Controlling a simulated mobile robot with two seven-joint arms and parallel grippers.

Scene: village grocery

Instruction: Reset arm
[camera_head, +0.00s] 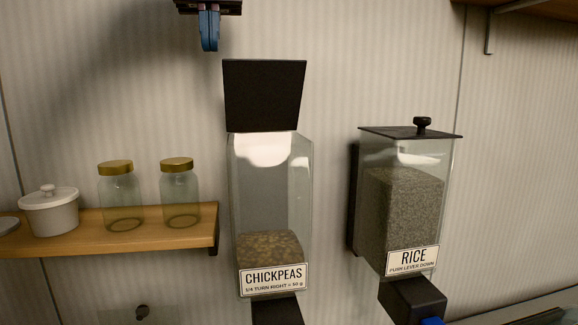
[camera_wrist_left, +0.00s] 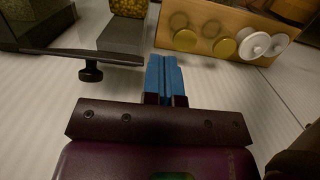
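My left gripper (camera_head: 209,30) hangs at the top of the head view, above and left of the chickpeas dispenser. Its two blue fingers lie together with nothing seen between them; they also show side by side in the left wrist view (camera_wrist_left: 164,76). The chickpeas dispenser (camera_head: 271,190) is clear, part filled, with its black lid (camera_head: 264,95) standing up open. The gripper is apart from the lid. In the left wrist view the lid (camera_wrist_left: 80,56) shows edge-on with its knob. My right gripper does not show.
The rice dispenser (camera_head: 402,205) is to the right with its lid closed. A wooden shelf (camera_head: 160,236) at left holds two gold-lidded jars (camera_head: 122,195) (camera_head: 180,192) and a white lidded pot (camera_head: 50,211). A shelf corner (camera_head: 522,5) juts in at upper right. The wall between is bare.

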